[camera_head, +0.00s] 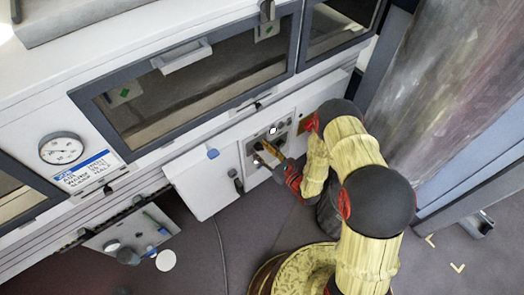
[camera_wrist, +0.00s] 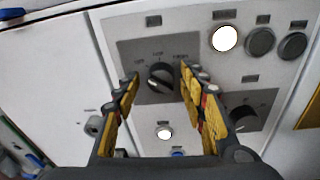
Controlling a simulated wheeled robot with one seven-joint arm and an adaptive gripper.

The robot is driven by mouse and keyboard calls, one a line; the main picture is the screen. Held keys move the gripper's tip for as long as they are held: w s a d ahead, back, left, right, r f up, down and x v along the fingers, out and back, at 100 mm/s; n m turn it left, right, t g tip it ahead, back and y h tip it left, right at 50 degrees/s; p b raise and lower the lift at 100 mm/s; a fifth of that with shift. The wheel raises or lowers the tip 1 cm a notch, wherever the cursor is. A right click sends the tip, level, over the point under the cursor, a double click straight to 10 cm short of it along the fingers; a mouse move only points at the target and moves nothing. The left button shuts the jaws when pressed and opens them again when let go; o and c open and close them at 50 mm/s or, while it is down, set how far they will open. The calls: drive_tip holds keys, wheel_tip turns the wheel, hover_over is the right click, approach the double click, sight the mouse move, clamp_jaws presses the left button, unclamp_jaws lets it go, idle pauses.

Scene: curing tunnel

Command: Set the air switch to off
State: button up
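In the wrist view a black rotary knob (camera_wrist: 161,77) with a pale pointer mark sits on a grey plate with small labels around it, too blurred to read. A second black knob (camera_wrist: 243,119) is on another grey plate at lower right. I cannot tell from the labels which one is the air switch. My gripper (camera_wrist: 160,76) is open, with its yellow-padded fingers to the left and right of the first knob in the picture. Contact is not visible. In the head view my gripper (camera_head: 269,149) is at the control panel (camera_head: 252,175) and hides part of it.
A lit white lamp (camera_wrist: 225,39) and two dark round buttons (camera_wrist: 276,42) sit above right. Another small lit lamp (camera_wrist: 164,134) is below the knob. An open white door (camera_head: 201,184) is left of the panel. A gauge (camera_head: 61,149) is further left.

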drive_tip(key=shift+o, duration=0.2)
drive_tip(key=v, duration=1.2)
drive_tip(key=shift+r, duration=0.15)
drive_tip(key=shift+s, duration=0.1)
